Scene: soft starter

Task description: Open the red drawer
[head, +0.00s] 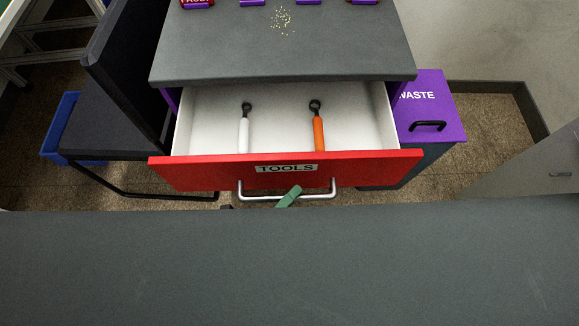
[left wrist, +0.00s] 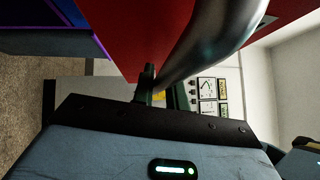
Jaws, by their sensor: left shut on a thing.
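The red drawer (head: 215,174), labelled TOOLS, stands pulled out from under a grey top, with its white inside showing. A silver bar handle (head: 320,196) runs along its front. The handle also shows large in the left wrist view (left wrist: 215,38). My left gripper (head: 289,196) is at the middle of the handle, shut on it. In the head view only a green finger shows there; the rest of the arm is hidden. In the left wrist view the dark fingers meet the bar against the red front. My right gripper is not in view.
A white-handled tool (head: 243,132) and an orange-handled tool (head: 319,133) lie in the drawer. A purple WASTE bin (head: 440,105) stands to the right. A dark chair (head: 110,115) is close on the left. A wide grey surface (head: 290,265) fills the foreground.

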